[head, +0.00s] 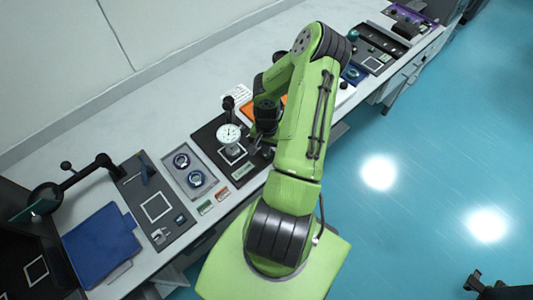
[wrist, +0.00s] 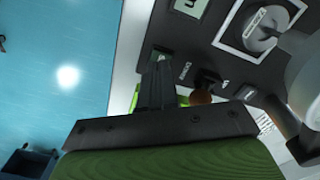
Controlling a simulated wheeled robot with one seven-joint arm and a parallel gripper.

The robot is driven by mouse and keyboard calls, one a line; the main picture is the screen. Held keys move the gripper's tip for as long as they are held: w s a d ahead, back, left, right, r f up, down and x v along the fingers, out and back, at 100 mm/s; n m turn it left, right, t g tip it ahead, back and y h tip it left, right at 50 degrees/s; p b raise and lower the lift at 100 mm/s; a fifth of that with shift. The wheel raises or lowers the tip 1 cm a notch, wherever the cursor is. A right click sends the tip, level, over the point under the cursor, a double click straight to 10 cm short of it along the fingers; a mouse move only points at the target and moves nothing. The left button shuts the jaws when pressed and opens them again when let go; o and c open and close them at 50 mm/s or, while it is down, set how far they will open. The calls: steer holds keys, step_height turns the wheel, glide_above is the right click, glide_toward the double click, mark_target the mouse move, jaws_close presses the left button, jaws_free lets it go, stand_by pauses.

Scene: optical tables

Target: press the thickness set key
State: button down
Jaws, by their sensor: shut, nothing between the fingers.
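A dark gauge board (head: 208,136) lies on the bench, with a white-faced dial gauge (head: 229,133) standing on it. The board also shows in the wrist view (wrist: 222,55). There, a small dark block (wrist: 207,82) with white lettering beside it sits near the board's edge, and a brown round knob (wrist: 202,97) shows just below it. The lettering is too small and blurred to tell which key is the thickness set key. My gripper (wrist: 158,70) is shut and empty, with its fingers over the board's edge. In the head view my gripper (head: 254,148) is just right of the dial gauge, partly hidden by my arm.
A grey tray with two ring-shaped parts (head: 195,178) lies left of the board. Farther left are another dark board (head: 139,188) and a blue mat (head: 100,246). An orange item (head: 248,108) lies behind my gripper. Open blue floor (head: 430,150) is at the right.

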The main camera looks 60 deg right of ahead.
steer(key=shift+f+b, duration=0.8)
steer(key=shift+f, duration=0.1)
stand_by(0.5)
stand_by(0.4)
step_height(320, 180, up, 8)
steer(key=p, duration=0.6)
stand_by(0.4)
